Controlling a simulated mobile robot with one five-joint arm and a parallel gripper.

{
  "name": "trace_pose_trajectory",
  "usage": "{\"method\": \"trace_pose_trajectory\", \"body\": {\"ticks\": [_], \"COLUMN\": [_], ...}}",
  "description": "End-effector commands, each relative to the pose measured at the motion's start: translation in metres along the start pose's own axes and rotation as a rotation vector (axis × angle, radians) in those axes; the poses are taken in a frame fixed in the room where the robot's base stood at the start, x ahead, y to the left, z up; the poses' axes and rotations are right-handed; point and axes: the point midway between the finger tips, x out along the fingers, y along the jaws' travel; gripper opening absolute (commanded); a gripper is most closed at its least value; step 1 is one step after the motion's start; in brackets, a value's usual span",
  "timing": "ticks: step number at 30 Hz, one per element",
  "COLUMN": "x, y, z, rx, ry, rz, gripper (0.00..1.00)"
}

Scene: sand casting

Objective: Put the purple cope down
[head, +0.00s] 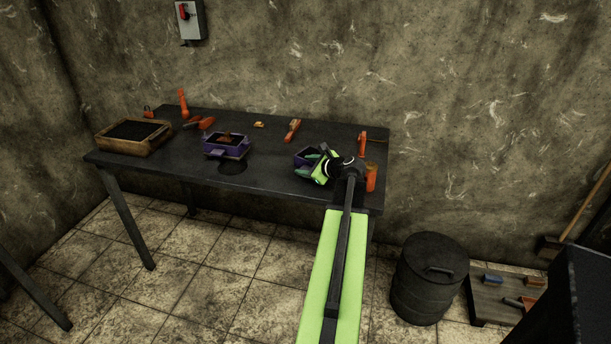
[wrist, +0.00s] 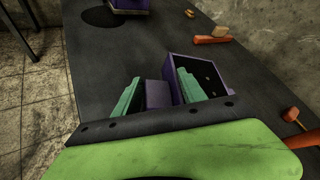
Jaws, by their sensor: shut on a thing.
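The purple cope (head: 303,158) is an open box-like frame at the right part of the dark table (head: 262,178). In the wrist view the cope (wrist: 204,67) shows a dark inside and small holes in its wall. My gripper (head: 318,165) is shut on it, with a purple part between the two green fingers (wrist: 158,90). The cope looks level and low over the table; I cannot tell whether it touches. The gripper hides part of it in the head view.
A second purple box (head: 226,142) with brown contents sits left of centre, beside a dark round disc (head: 232,167). A wooden sand tray (head: 133,136) is at the far left. Orange-handled tools (head: 292,130) lie along the back. An orange cylinder (head: 371,178) stands close right of my gripper.

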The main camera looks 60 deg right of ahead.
Motion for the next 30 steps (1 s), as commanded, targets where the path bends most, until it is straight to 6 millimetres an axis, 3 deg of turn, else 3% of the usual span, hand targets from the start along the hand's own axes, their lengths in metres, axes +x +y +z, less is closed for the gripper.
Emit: {"method": "trace_pose_trajectory", "body": {"ticks": [1, 7, 8, 10, 17, 20, 30], "x": [0.005, 0.003, 0.003, 0.003, 0.002, -0.007, -0.087], "y": [0.004, 0.003, 0.003, 0.003, 0.003, 0.002, 0.002], "z": [-0.009, -0.006, -0.006, -0.006, -0.006, -0.005, -0.003], "rx": [0.0, 0.001, 0.001, 0.001, 0.001, 0.001, 0.002], "ry": [-0.001, -0.001, 0.001, 0.0, 0.001, 0.001, 0.002], "rz": [-0.002, -0.002, 0.0, 0.0, -0.001, -0.002, -0.003], "gripper": [0.0, 0.0, 0.5, 0.58, 0.58, 0.58, 0.58]}}
